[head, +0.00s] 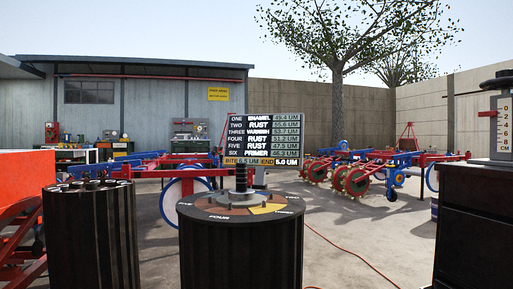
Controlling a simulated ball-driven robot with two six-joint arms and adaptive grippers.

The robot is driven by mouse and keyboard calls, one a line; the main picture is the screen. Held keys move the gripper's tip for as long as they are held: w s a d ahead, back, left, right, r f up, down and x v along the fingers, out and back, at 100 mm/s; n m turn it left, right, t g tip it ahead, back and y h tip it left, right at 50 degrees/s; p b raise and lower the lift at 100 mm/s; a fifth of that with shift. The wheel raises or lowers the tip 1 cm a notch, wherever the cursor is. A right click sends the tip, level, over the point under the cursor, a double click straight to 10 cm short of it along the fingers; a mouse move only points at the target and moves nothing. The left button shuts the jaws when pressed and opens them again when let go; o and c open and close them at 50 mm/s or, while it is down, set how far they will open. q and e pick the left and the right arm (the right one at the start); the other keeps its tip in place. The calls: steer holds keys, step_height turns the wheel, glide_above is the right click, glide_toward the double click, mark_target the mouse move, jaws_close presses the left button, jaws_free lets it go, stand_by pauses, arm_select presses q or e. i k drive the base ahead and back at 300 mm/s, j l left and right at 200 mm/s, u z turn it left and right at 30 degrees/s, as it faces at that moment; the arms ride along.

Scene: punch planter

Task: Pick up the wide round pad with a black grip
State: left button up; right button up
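A round grey pad (236,200) with an upright black grip (241,179) lies near the middle of the centre drum's top (210,214); it looks like the wide pad, though its full width is hard to judge from this low angle. The top around it is marked in brown, tan and yellow sectors, one labelled FOUR. Nothing is touching the grip. Neither of my grippers shows in the head view.
A dark drum (90,235) with several small black pieces on top stands left. A dark cabinet (475,235) carrying a scale gauge (502,128) stands right. A readings board (264,140) rises behind the centre drum. A red cable (345,254) crosses the ground.

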mark_target(240, 197)
steer(key=i+l, duration=0.1)
steer(key=i, duration=0.25)
steer(key=i+l, duration=0.1)
steer(key=i, duration=0.3)
steer(key=i+j, duration=0.25)
steer(key=l+u, duration=0.25)
steer(key=l, duration=0.2)
steer(key=l+u, duration=0.25)
steer(key=l, duration=0.25)
